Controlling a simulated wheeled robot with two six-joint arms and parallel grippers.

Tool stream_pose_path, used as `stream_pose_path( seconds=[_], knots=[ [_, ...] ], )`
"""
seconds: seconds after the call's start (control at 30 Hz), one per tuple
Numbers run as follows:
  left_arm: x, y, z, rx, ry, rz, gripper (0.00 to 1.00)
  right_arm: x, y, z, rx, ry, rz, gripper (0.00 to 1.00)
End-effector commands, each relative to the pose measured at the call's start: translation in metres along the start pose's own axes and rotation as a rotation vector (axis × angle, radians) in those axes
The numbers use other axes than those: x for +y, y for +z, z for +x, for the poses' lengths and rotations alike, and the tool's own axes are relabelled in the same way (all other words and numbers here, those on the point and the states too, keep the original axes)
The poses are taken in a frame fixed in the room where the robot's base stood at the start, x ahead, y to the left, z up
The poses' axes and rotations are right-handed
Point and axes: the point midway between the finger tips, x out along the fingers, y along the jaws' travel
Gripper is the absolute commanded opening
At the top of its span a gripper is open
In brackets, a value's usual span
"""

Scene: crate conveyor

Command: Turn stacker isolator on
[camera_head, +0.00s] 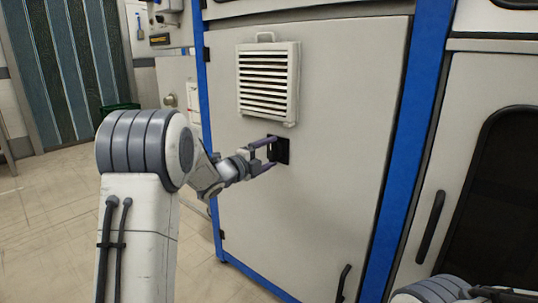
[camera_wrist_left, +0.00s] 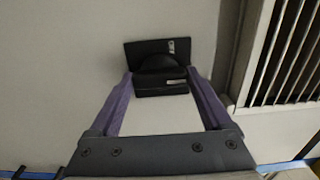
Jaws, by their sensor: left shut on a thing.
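The isolator (camera_head: 283,151) is a small black switch on a black plate, set in the pale cabinet door below the vent. In the left wrist view the black plate (camera_wrist_left: 157,52) has a rounded knob with a bar-like handle (camera_wrist_left: 162,84). My left gripper (camera_head: 271,152) reaches it from the left. Its purple fingers (camera_wrist_left: 161,85) stand on either side of the handle and are shut on it. The switch's marking is too small to read. Only a part of my right arm shows at the bottom right of the head view; its gripper cannot be made out.
A louvred vent (camera_head: 268,80) projects from the door just above the switch. The cabinet door (camera_head: 345,120) has blue posts at its sides. A black door handle (camera_head: 342,284) is low on it, and another cabinet with a dark window stands at right. Open floor (camera_head: 50,220) lies at left.

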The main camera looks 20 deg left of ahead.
Motion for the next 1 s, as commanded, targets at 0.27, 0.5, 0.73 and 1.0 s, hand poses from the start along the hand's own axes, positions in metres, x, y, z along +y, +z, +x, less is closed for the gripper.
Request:
stream_pose_path(
  seconds=[0.27,0.5,0.73,1.0],
  knots=[
    [0.001,0.000,0.000,0.001,0.001,-0.001,1.00,0.000,0.000,0.000,0.000,0.000,0.000,0.54],
    [-0.001,0.000,-0.007,-0.001,0.002,-0.002,1.00,0.000,0.000,-0.003,0.000,0.000,0.000,0.54],
    [-0.003,0.001,-0.049,-0.004,0.002,-0.003,1.00,-0.001,-0.001,-0.016,0.000,0.000,0.000,0.54],
    [-0.001,0.001,-0.094,-0.002,0.002,-0.001,1.00,-0.002,-0.001,-0.026,0.000,0.000,0.000,0.54]
  ],
)
